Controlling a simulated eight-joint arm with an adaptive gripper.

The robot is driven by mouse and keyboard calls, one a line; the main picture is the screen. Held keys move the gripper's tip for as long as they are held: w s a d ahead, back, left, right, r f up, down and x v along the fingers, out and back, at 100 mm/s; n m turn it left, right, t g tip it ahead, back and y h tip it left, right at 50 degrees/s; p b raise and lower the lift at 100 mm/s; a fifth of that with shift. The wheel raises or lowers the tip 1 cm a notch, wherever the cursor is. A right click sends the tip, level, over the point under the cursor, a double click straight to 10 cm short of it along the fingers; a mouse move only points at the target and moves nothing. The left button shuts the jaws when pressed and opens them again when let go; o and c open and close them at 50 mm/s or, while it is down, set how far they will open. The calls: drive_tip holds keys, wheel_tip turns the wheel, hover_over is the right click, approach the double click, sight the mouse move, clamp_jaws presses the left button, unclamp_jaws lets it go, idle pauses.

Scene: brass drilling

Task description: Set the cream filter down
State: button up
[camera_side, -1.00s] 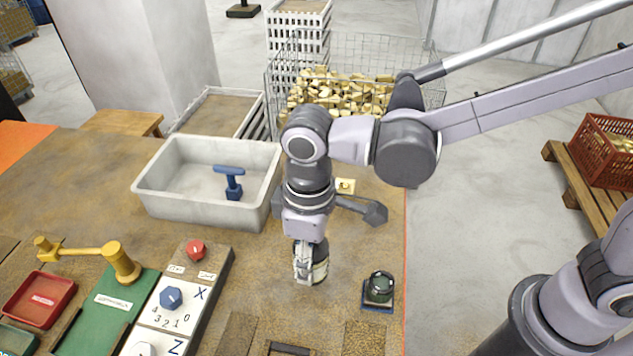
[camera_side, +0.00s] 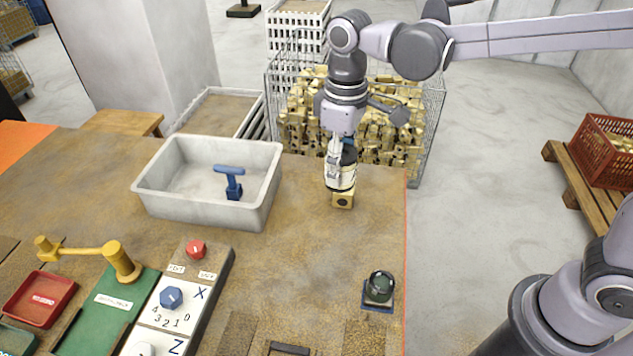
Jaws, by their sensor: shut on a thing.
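My gripper (camera_side: 336,172) points down over the far right part of the bench and is shut on the cream filter (camera_side: 347,180), a short cream cylinder with a dark upper part. The gripper fingers hide part of it. A small brass block (camera_side: 343,201) with a dark hole in its face shows directly below the filter. I cannot tell whether the filter touches the block or the bench (camera_side: 300,260).
A grey tub (camera_side: 207,207) holding a blue T-shaped tool (camera_side: 231,183) stands to the left. A control panel (camera_side: 165,315) is at front left. A wire cage (camera_side: 427,150) of brass pieces stands behind. The middle bench is clear.

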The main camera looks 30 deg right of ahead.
drive_tip(key=a+f, duration=0.2)
drive_tip(key=a, duration=0.1)
drive_tip(key=a+f, duration=0.2)
drive_tip(key=a, duration=0.2)
drive_tip(key=a+f, duration=0.3)
drive_tip(key=a, duration=0.1)
drive_tip(key=shift+s, duration=0.25)
drive_tip(key=shift+f, duration=1.85)
drive_tip(key=shift+f, duration=0.15)
drive_tip(key=o, duration=1.2)
drive_tip(key=shift+c, duration=0.2)
